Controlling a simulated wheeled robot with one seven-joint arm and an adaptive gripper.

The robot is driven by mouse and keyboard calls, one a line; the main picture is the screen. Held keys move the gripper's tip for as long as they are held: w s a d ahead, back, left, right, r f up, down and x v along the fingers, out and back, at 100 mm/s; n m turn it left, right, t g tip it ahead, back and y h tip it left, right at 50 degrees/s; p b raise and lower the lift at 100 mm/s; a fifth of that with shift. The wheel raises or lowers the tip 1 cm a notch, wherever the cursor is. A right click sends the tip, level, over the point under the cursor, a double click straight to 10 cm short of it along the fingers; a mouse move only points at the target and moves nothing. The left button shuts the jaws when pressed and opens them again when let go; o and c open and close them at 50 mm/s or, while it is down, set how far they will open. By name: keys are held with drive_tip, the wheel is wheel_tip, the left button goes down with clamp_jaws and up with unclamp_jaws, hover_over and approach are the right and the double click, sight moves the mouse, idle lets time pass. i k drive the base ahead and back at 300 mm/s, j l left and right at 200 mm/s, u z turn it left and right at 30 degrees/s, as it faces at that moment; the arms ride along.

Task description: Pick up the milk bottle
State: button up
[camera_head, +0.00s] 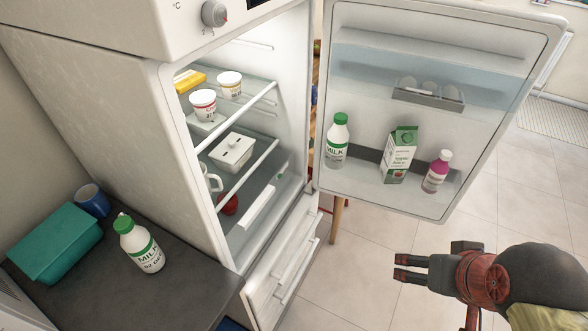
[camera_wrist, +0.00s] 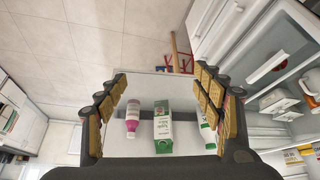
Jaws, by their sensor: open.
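One milk bottle (camera_head: 139,244), white with a green cap and label band, stands on the dark counter at the left. A second, similar milk bottle (camera_head: 337,141) stands in the open fridge door's shelf. In the wrist view a green-and-white piece, probably this door bottle (camera_wrist: 208,134), shows at the right, mostly hidden behind a finger. My gripper (camera_head: 402,267) is open and empty, in front of and below the door shelf, to the right of both bottles. In the wrist view its fingers (camera_wrist: 160,80) stand wide apart with the door shelf beyond them.
The door shelf (camera_head: 450,205) also holds a green-and-white carton (camera_head: 398,155) and a pink bottle (camera_head: 437,171). An egg tray (camera_head: 427,96) sits above. The fridge interior holds tubs (camera_head: 203,105). A teal box (camera_head: 54,243) and blue mug (camera_head: 92,200) stand near the counter bottle.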

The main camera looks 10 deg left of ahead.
sight(137, 241)
drive_tip(key=u, duration=2.15)
